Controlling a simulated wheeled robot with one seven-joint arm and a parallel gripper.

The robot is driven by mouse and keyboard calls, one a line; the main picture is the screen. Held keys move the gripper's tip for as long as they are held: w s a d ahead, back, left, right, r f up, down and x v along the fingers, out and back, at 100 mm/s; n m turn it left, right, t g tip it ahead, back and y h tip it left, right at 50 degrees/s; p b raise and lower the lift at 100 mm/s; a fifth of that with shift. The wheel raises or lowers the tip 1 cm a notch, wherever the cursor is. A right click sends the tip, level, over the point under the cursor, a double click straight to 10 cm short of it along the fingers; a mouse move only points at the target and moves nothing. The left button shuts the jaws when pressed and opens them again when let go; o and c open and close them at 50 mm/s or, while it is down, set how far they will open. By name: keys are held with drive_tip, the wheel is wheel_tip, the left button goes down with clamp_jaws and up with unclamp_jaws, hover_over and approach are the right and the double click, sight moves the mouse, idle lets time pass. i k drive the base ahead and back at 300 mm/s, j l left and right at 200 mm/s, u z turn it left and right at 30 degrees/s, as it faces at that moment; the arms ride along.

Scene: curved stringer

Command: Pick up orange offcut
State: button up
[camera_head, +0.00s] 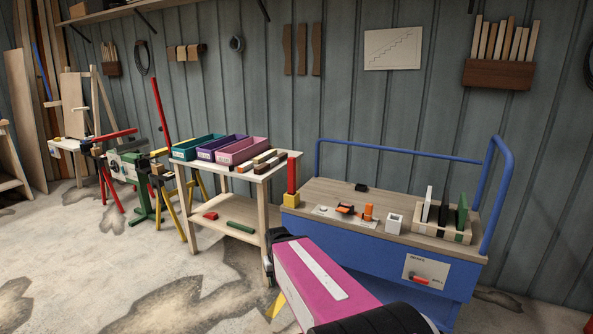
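A small upright orange block (368,211) stands on the wooden top of the blue cart, right of an orange-and-black item (345,209) and left of a small white cube. It is the clearest match for the orange offcut. Several short wood pieces lie on the side table, and one at their left end, a brownish-orange piece (244,168), also has an orange tint. My magenta arm link crosses the lower middle, in front of the cart. I cannot make out my gripper's fingers in this view.
The blue cart (345,236) has a raised blue rail (489,190) at its right and back. A slotted rack (442,234) and white cube (394,223) stand on it. A red post in a yellow block (291,198) stands at its left. The side table (275,177) holds three bins.

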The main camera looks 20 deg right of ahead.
sight(243, 168)
drive_tip(key=k+l, duration=0.55)
drive_tip(key=l, duration=0.15)
drive_tip(key=i+j, duration=0.5)
drive_tip(key=j, duration=0.15)
drive_tip(key=i+j, duration=0.5)
drive_tip(key=j, duration=0.15)
drive_tip(key=i+j, duration=0.55)
drive_tip(key=j, duration=0.05)
